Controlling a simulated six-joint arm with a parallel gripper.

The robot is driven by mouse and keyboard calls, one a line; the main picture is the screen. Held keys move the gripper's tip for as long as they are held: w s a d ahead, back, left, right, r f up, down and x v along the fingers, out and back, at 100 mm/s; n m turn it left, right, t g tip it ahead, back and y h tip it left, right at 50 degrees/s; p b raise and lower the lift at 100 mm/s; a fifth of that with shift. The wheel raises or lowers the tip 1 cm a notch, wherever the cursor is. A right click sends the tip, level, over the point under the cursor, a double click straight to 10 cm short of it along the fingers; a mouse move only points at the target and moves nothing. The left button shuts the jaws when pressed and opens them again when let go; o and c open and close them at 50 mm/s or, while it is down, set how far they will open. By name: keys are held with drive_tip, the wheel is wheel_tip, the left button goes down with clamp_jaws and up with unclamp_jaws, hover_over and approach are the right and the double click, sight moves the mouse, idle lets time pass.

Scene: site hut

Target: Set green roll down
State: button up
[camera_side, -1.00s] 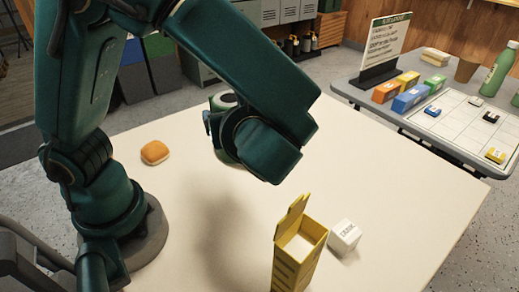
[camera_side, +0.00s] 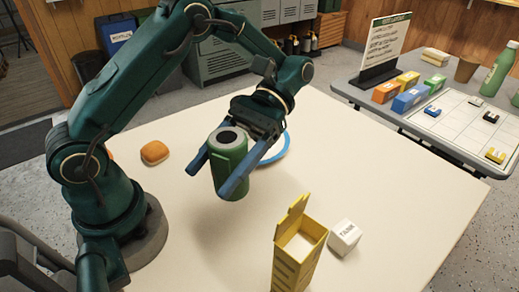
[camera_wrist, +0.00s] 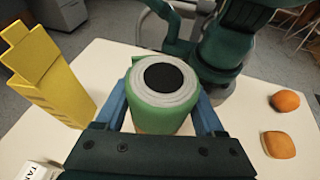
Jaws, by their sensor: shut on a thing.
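The green roll (camera_side: 228,163) is a green cylinder with a pale ring and a dark centre on top. My gripper (camera_side: 211,176) is shut on it, with one blue finger on each side. The roll is roughly upright and appears to hang above the white table (camera_side: 370,190), left of the yellow box. In the wrist view the roll (camera_wrist: 163,92) sits between the fingers, its top facing the camera. Its underside is hidden, so its exact height cannot be told.
A blue-rimmed plate (camera_side: 281,153) lies behind my gripper, partly hidden. An open yellow box (camera_side: 296,258) and a white block (camera_side: 344,237) stand in front. A bun (camera_side: 155,153) and an orange (camera_wrist: 285,102) lie near my base. The table's right side is clear.

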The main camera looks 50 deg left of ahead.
drive_tip(key=w+n+t+h, duration=0.1)
drive_tip(key=w+d+r+n+t+h, duration=0.1)
drive_tip(key=n+h, duration=0.1)
drive_tip(key=w+d+r+n+t+h, duration=0.1)
drive_tip(key=n+h, duration=0.1)
drive_tip(key=shift+d, duration=0.1)
drive_tip(key=w+a+n+t+h, duration=0.5)
drive_tip(key=w+a+n+t, duration=0.3)
drive_tip(key=w+n+t, duration=0.15)
drive_tip(key=shift+g, duration=0.25)
drive_tip(key=shift+w+d+f, duration=0.3)
drive_tip(key=shift+d+f, duration=1.45)
drive_tip(key=shift+d, duration=0.15)
drive_tip(key=shift+w+d+f, duration=0.25)
drive_tip(key=shift+d+f, duration=1.55)
drive_tip(key=shift+d, duration=0.15)
drive_tip(key=shift+w+d+f, duration=0.3)
drive_tip(key=shift+d+f, duration=1.45)
drive_tip(key=shift+d, duration=0.15)
drive_tip(key=o, duration=1.5)
drive_tip(key=shift+f, duration=0.1)
